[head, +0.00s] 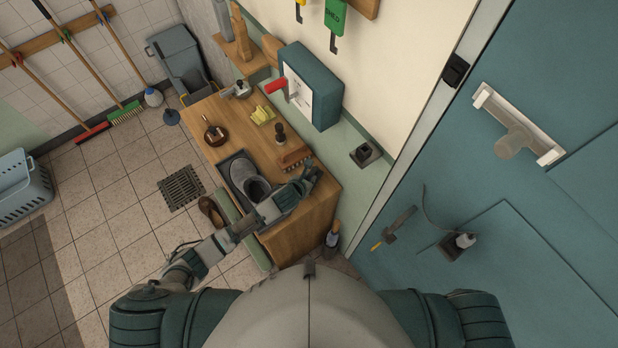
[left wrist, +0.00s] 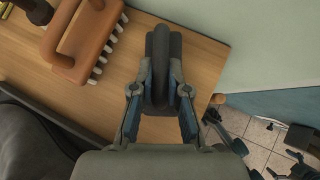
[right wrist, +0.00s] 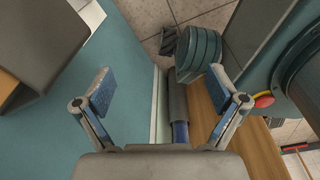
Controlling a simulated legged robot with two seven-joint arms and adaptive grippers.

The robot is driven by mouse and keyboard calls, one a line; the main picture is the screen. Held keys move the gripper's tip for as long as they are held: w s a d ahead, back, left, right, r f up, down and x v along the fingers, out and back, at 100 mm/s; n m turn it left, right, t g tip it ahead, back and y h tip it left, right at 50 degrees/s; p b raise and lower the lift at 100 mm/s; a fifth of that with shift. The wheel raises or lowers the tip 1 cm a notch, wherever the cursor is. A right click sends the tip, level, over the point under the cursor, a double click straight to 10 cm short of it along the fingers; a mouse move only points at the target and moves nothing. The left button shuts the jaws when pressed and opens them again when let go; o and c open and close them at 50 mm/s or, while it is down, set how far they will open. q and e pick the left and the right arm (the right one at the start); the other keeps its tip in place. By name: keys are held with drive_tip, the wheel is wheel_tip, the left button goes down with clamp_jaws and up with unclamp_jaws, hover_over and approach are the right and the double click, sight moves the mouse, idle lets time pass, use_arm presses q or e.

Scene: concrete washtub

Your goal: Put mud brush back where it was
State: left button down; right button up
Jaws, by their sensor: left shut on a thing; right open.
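My left gripper (head: 312,176) is at the right end of the wooden bench top. In the left wrist view, its fingers (left wrist: 160,95) are shut on a dark grey thing with a rounded handle (left wrist: 161,62); I cannot tell if it is the mud brush. A brown brush with pale bristle tufts (head: 295,157) lies on the bench just beyond the gripper; it also shows at the upper left of the left wrist view (left wrist: 78,40). My right gripper (right wrist: 165,95) is open and empty; the head view does not show it.
A teal wall box (head: 318,85) hangs behind. A teal door (head: 530,210) is at right.

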use_arm(q)
drive_tip(key=shift+d, duration=0.1)
drive_tip(key=c, duration=1.2)
unclamp_jaws()
drive_tip(key=shift+d, duration=0.15)
drive_tip(key=shift+c, duration=0.2)
drive_tip(key=shift+o, duration=0.4)
drive_tip(key=shift+d, duration=0.25)
drive_tip(key=shift+s+r, duration=0.2)
drive_tip(key=shift+r, duration=0.1)
drive_tip(key=p+v, duration=0.1)
drive_tip(key=v, duration=1)
drive_tip(key=shift+s+a, duration=0.15)
drive_tip(key=shift+a, duration=0.2)
use_arm(e)
drive_tip(key=shift+s+a+r, duration=0.15)
drive_tip(key=shift+s+r, duration=0.4)
drive_tip(key=shift+s, duration=0.05)
